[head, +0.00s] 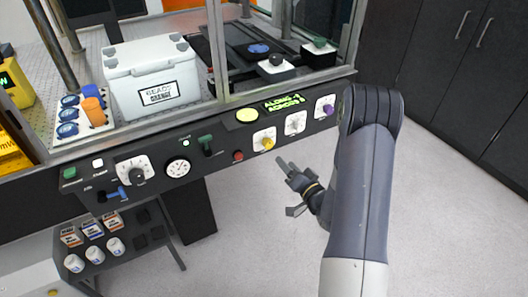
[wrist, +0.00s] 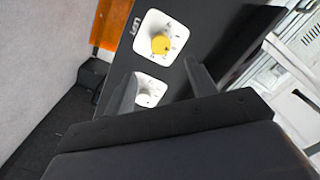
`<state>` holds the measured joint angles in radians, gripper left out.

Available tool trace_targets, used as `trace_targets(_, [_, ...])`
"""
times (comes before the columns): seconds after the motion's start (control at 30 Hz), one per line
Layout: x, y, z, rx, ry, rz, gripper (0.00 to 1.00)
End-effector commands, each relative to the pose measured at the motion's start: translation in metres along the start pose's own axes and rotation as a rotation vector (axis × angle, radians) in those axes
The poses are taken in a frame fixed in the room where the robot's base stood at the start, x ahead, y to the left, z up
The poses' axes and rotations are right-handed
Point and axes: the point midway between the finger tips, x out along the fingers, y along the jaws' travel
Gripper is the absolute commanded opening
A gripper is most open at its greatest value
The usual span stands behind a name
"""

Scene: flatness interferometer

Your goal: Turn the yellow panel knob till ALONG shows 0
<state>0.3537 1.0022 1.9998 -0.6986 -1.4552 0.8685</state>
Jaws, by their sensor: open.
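The yellow panel knob (head: 267,142) sits on a white square plate on the black front panel, left of two similar knobs. In the wrist view the yellow knob (wrist: 160,44) is on its marked plate, beyond my fingertips. The green-lit display (head: 284,102) above the knobs reads ALONG and ACROSS; the figure beside ALONG is too small to read surely. My gripper (head: 286,184) is in front of and below the panel, apart from the knob. In the wrist view my gripper (wrist: 160,82) has its two fingers spread with nothing held between them.
A white knob (head: 295,124) and a purple knob (head: 327,109) are close at the right. A red button (head: 238,156), a green lever (head: 206,144) and a dial gauge (head: 178,168) are at the left. The floor (head: 255,225) before the panel is clear.

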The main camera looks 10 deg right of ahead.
Motion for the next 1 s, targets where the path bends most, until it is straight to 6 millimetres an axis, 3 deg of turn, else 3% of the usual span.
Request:
trace_targets(0.17, [0.014,-0.001,0.0,0.008,0.004,-0.013,0.54])
trace_targets(0.6, [0.091,-0.002,0.0,0.006,0.003,-0.01,0.54])
trace_targets(0.8, [0.106,-0.001,0.0,0.006,0.004,-0.008,0.54])
trace_targets(1.0, [0.108,-0.001,0.0,0.007,0.004,-0.007,0.54])
